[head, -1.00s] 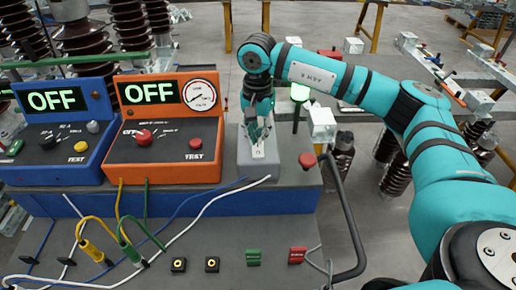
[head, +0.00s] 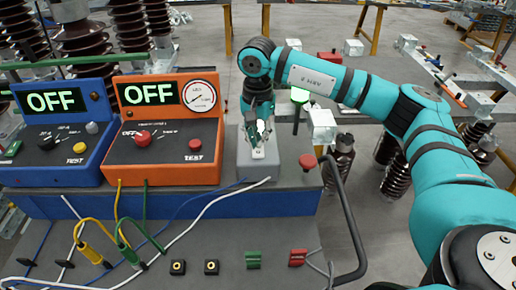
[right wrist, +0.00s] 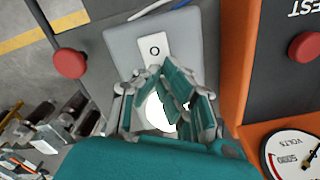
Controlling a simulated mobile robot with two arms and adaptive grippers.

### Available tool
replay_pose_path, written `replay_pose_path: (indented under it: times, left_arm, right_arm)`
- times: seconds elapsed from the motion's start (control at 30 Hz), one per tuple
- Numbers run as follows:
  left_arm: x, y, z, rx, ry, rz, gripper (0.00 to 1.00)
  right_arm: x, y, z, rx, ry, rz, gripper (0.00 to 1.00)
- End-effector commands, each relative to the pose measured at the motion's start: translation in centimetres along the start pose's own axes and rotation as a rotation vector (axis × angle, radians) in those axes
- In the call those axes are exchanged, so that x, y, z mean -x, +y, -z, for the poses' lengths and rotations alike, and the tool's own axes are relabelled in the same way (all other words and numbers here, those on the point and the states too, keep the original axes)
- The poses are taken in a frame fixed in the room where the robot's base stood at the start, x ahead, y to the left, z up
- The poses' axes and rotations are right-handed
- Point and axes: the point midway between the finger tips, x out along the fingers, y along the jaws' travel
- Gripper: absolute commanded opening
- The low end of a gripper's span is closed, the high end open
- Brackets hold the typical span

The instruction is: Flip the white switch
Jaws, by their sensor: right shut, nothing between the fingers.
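The white switch (head: 258,153) is set in a grey box (head: 243,165) at the right end of the bench, beside the orange tester. In the right wrist view the white switch (right wrist: 154,48), with a small dark ring on it, shows on the grey box (right wrist: 120,47) just beyond my fingertips. My right gripper (head: 258,140) points down over the box, close to the switch; its fingers are shut and empty. It also shows in the right wrist view (right wrist: 160,85). Whether the fingertips touch the switch I cannot tell. My left gripper is not in view.
The orange tester (head: 150,166) reads OFF, close left of the box. A blue tester (head: 40,172) reads OFF farther left. A red mushroom button (head: 307,161) stands right of the box. Cables cross the bench front. A black rail (head: 350,215) curves along the right.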

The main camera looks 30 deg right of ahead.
Motion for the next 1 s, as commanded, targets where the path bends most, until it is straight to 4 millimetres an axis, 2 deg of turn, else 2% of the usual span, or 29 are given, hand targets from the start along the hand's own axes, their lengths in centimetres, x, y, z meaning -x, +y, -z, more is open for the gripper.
replay_pose_path:
  times: [0.7,1.0]
  left_arm:
    - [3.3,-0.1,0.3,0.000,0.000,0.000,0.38]
    - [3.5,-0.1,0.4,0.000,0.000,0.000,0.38]
  right_arm:
    - [6.1,-0.1,0.0,-0.001,0.001,0.003,0.00]
    - [6.7,0.0,0.0,-0.001,0.001,0.002,0.00]
